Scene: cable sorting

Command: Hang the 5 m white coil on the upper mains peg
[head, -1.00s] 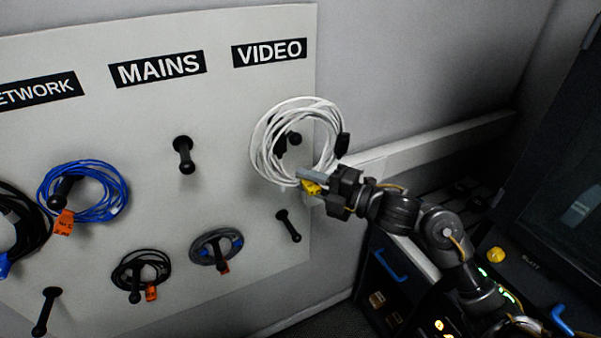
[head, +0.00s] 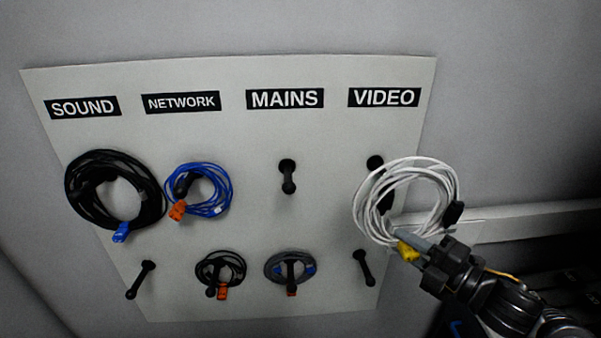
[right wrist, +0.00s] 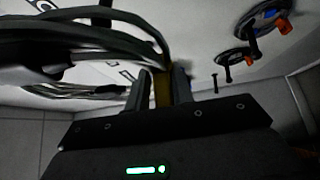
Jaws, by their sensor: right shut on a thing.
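The white coil (head: 408,203) with a yellow tag (head: 408,251) is held in front of the upper video peg (head: 375,163), partly covering it. My right gripper (head: 412,243) is shut on the coil at its lower edge, by the yellow tag. In the right wrist view the cable loops (right wrist: 95,42) fill the upper left and the jaws (right wrist: 160,88) close around a yellowish piece. The upper mains peg (head: 288,178) is bare, under the MAINS label (head: 285,98), to the left of the coil. My left gripper is not in view.
A black coil (head: 112,200) hangs under SOUND and a blue coil (head: 200,190) under NETWORK. Smaller coils hang on the lower network peg (head: 220,270) and lower mains peg (head: 291,268). The lower sound peg (head: 140,280) and lower video peg (head: 363,267) are bare.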

